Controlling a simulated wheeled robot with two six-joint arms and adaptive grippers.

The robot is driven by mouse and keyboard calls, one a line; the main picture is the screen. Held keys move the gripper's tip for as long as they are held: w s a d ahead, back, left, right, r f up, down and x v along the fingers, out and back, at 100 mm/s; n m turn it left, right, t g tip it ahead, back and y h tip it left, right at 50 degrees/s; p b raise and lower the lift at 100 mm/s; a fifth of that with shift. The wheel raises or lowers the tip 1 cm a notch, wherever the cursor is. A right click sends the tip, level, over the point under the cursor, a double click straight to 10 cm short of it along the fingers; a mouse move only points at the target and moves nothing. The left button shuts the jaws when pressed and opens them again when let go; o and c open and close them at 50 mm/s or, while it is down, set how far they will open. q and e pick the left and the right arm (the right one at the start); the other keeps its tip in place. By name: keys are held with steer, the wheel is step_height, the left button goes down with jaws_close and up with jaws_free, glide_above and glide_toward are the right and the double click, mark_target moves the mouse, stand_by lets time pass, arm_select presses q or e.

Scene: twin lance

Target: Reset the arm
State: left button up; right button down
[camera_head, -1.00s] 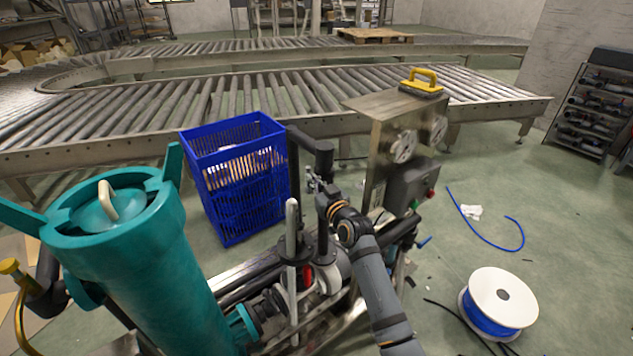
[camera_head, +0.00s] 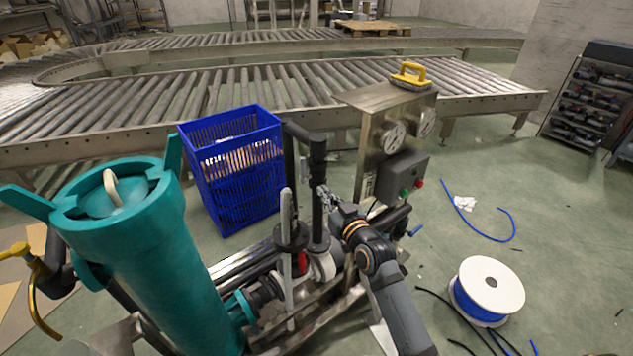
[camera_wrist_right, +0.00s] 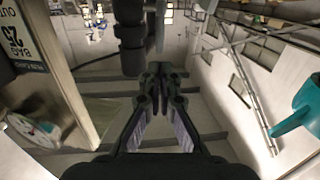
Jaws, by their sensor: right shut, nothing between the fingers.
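My right gripper (camera_head: 326,193) shows in the head view at the end of my right arm, beside the upright black pipe (camera_head: 318,215) of the pump skid. In the right wrist view its fingers (camera_wrist_right: 160,85) are closed together with nothing between them. The black pipe (camera_wrist_right: 130,40) stands beyond the fingertips in that view. I cannot tell whether the fingers touch the pipe. My left gripper is in neither view.
A teal filter vessel (camera_head: 150,260) stands at the left. A blue crate (camera_head: 240,185) is behind the skid. A steel control cabinet (camera_head: 372,125) with gauges is right of the pipe. A white cable reel (camera_head: 488,285) lies on the floor at right. A roller conveyor (camera_head: 290,90) spans the back.

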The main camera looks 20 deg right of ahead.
steer(key=s+d+f+g+h, duration=0.1)
steer(key=s+d+f+g, duration=0.15)
steer(key=s+f, duration=0.8)
steer(key=s+d+f+m+g+h, duration=0.1)
steer(key=s+f+g, duration=0.25)
steer(key=f, duration=1.45)
steer(key=s+d+f+g, duration=0.2)
steer(key=s+f+g, duration=0.3)
steer(key=f, duration=0.9)
steer(key=s+d+f+g, duration=0.1)
steer(key=s+f+g, duration=0.1)
steer(key=s+f, duration=0.35)
steer(key=s+f+g+h, duration=0.1)
steer(key=s+f, duration=0.2)
steer(key=s, duration=0.6)
steer(key=s+d+f+g, duration=0.15)
steer(key=s+f, duration=0.25)
steer(key=s, duration=0.4)
arm_select(q)
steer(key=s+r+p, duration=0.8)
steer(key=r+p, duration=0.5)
steer(key=p, duration=0.4)
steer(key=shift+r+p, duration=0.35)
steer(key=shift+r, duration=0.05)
arm_select(e)
steer(key=s+r, duration=0.9)
steer(key=r, duration=0.3)
steer(key=shift+s+a+r+m+g, duration=0.15)
steer(key=shift+s+r+m+g, duration=0.15)
steer(key=shift+r+g, duration=0.1)
